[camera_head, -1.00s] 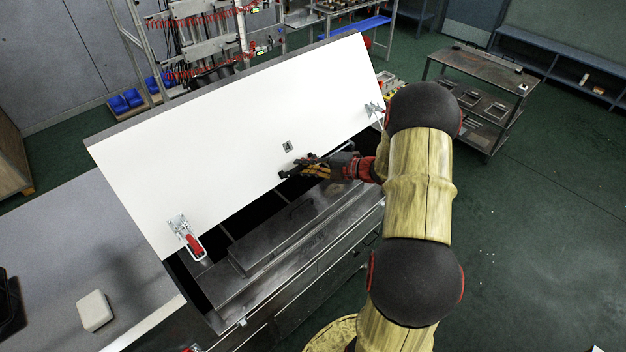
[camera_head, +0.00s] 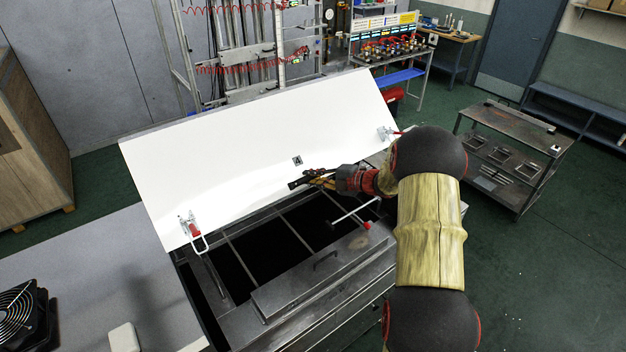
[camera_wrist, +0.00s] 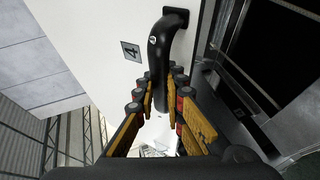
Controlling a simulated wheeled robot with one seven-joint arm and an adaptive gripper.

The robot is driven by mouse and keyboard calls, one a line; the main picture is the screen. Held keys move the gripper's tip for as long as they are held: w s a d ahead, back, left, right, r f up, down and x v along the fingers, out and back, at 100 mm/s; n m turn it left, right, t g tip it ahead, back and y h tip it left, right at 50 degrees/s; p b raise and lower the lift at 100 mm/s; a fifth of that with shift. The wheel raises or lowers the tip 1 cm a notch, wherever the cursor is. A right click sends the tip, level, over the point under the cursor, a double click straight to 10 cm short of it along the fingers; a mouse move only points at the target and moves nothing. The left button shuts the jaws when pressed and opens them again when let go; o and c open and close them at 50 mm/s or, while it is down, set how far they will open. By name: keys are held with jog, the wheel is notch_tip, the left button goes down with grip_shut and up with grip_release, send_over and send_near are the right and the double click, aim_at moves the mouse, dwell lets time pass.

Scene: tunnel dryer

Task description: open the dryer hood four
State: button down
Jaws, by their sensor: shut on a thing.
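The dryer hood (camera_head: 240,150) is a large white panel, tilted up with its near edge lifted above the dark dryer opening. A label with a "4" (camera_wrist: 131,52) is on it; the same small label (camera_head: 297,160) shows in the head view. In the wrist view the black curved handle (camera_wrist: 160,50) stands out from the hood. My gripper (camera_wrist: 165,90) has its yellow fingers on both sides of the handle and is shut on it. In the head view my gripper (camera_head: 308,180) is at the hood's lower edge, and the handle is hard to make out there.
Latches with red grips hang at the hood's left (camera_head: 194,232) and right (camera_head: 388,134). The dark dryer opening (camera_head: 270,245) with metal bars lies below. A grey counter (camera_head: 100,270) with a black fan (camera_head: 22,312) is at left. A metal cart (camera_head: 510,150) stands at right.

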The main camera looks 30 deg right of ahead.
jog(key=shift+f, duration=0.1)
jog(key=c, duration=1.8)
grip_release()
jog(key=shift+c, duration=0.2)
jog(key=v, duration=1.2)
jog(key=shift+w, duration=0.1)
